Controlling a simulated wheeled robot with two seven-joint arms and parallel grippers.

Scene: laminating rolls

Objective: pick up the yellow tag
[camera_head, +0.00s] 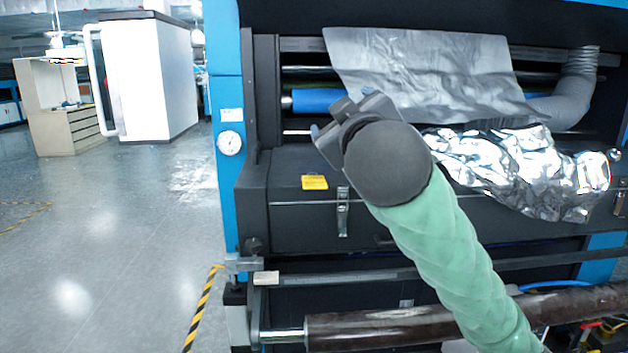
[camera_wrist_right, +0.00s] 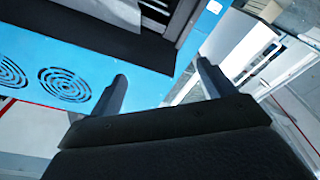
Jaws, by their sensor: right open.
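The yellow tag (camera_head: 314,182) lies on the dark front ledge of the blue and black machine, above a metal latch, in the head view. My right gripper (camera_head: 340,125) is in front of the machine, above and a little right of the tag in the picture, and apart from it. In the right wrist view its two fingers (camera_wrist_right: 160,85) are spread with nothing between them. The tag is not visible in the right wrist view. My left gripper is in neither view.
A crumpled silver foil (camera_head: 530,165) and a grey sheet (camera_head: 425,70) hang on the machine (camera_head: 228,95). A brown roller (camera_head: 410,326) runs along the lower front. A gauge (camera_head: 230,143) sits on the blue frame. Open floor (camera_head: 110,230) lies to the left.

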